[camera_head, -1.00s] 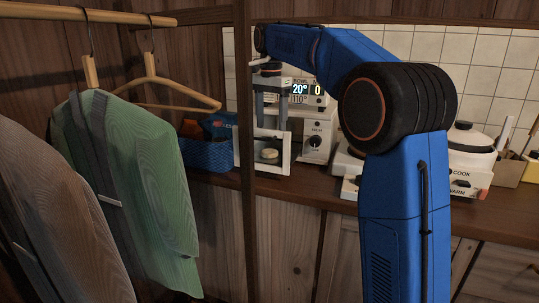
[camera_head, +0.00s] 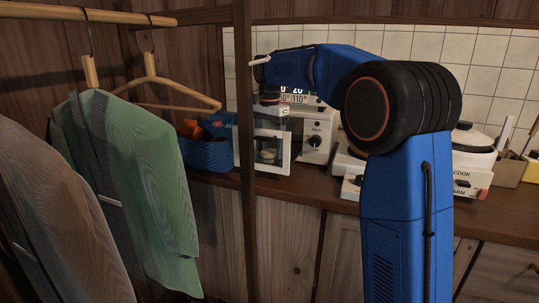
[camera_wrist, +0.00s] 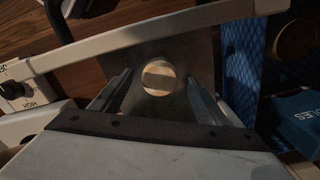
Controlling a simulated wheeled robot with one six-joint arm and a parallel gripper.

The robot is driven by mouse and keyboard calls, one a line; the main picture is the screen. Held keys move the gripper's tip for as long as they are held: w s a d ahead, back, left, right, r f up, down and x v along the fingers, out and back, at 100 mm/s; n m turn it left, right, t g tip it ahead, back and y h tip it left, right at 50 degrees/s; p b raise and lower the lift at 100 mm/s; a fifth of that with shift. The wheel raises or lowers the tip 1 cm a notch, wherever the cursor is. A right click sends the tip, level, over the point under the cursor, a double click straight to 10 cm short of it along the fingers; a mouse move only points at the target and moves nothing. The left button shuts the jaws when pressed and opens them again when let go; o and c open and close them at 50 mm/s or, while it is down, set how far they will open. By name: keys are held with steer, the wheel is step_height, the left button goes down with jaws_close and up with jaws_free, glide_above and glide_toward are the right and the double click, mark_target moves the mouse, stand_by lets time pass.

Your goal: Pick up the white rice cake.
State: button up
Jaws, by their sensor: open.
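The rice cake (camera_head: 268,155) is a small pale round piece inside a white open-fronted box (camera_head: 286,168) on the counter. In the wrist view the rice cake (camera_wrist: 158,77) lies on a grey surface, partly crossed by a shadow band. My gripper (camera_wrist: 160,82) is open, with one finger to each side of the rice cake in that view and nothing held. In the head view my gripper (camera_head: 270,135) reaches down at the box; its fingertips are small and hard to make out. I cannot tell whether they touch the rice cake.
A white bar (camera_wrist: 210,38) crosses the wrist view close to the fingers. A blue basket (camera_head: 205,155) stands left of the box. A white appliance with a knob (camera_head: 315,143) stands right of it. A wooden post (camera_head: 246,200) and hanging clothes (camera_head: 130,180) are at the left.

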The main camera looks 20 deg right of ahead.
steer(key=c, duration=1.1)
steer(key=shift+r, duration=0.1)
